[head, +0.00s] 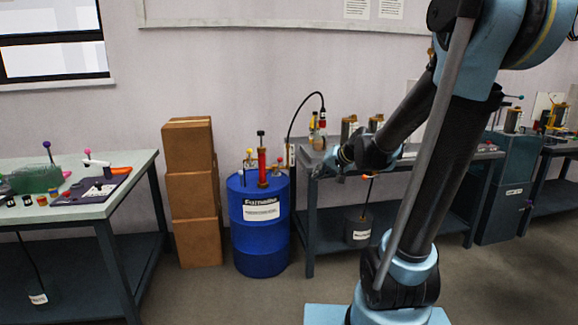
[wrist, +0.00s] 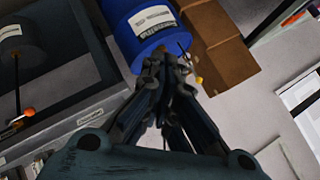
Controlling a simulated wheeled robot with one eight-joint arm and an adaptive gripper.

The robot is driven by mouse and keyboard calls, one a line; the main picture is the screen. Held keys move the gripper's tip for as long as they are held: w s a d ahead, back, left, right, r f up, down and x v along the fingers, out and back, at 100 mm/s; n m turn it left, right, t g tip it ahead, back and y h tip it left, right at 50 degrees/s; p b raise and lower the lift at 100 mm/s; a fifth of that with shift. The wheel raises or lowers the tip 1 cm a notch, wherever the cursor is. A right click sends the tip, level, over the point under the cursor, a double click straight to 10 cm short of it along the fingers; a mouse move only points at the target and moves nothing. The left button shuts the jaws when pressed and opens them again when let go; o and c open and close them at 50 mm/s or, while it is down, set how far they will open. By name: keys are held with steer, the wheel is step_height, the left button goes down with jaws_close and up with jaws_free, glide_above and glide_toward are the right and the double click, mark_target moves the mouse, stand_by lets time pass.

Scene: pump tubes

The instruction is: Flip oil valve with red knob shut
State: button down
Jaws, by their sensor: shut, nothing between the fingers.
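My gripper (wrist: 167,66) is shut and empty in the wrist view, its fingertips in front of the blue drum's edge. In the head view my gripper (head: 322,168) is over the left end of the grey workbench, right of the drum. The blue drum (head: 262,235) bears a red upright pump (head: 262,168) and small fittings. It also shows in the wrist view (wrist: 122,15). A small red part (head: 322,123) shows at the hose end above the bench. I cannot tell which red part is the oil valve's knob. A small yellow part (wrist: 199,80) is beside the fingertips.
Stacked cardboard boxes (head: 190,195) stand left of the drum, and also show in the wrist view (wrist: 225,45). A table (head: 115,208) with tools is further left. The grey workbench (head: 308,185) carries several metal parts. A black hose (head: 292,120) arches above it.

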steer(key=w+a+m+t+y, duration=0.2)
steer(key=w+a, duration=0.2)
steer(key=w, duration=0.6)
steer(key=w+a+m+t+y, duration=0.1)
steer(key=w+a+m+t, duration=0.25)
steer(key=w, duration=0.65)
steer(key=w+a+f+m+t+h, duration=0.25)
steer(key=w+f+m, duration=0.35)
steer(key=w+f, duration=0.45)
steer(key=x, duration=1)
steer(key=shift+r+y, duration=0.45)
steer(key=shift+d, duration=0.15)
